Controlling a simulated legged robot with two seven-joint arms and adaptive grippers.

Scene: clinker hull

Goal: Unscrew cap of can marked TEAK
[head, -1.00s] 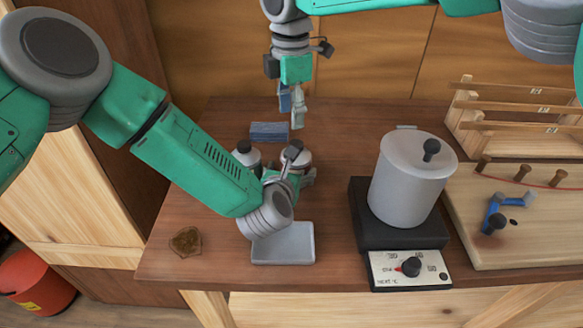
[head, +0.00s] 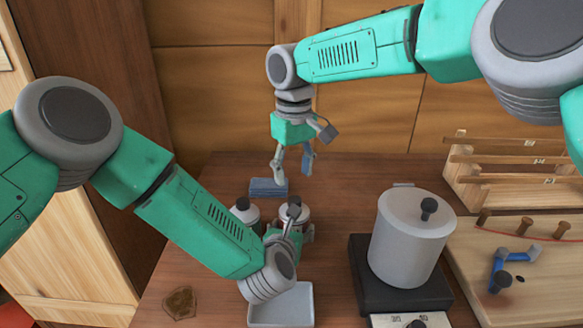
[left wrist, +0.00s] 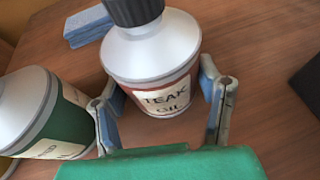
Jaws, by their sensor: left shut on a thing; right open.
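The can marked TEAK OIL (left wrist: 155,55) stands upright in the left wrist view, white-shouldered with a reddish band and pale label. Its dark ribbed cap (left wrist: 133,10) is on top, cut by the frame edge. My left gripper (left wrist: 163,80) is shut on the can's body, a finger on each side. In the head view the can (head: 303,213) is partly hidden by my left wrist. My right gripper (head: 293,172) is open and empty, pointing down above and behind the can.
A second can with a green label (left wrist: 68,118) stands close left of the TEAK can. A blue block (head: 268,187) lies behind. A grey tray (head: 303,315) is in front. A lidded pot (head: 408,240) on a hot plate (head: 362,285) and a wooden rack (head: 500,160) stand right.

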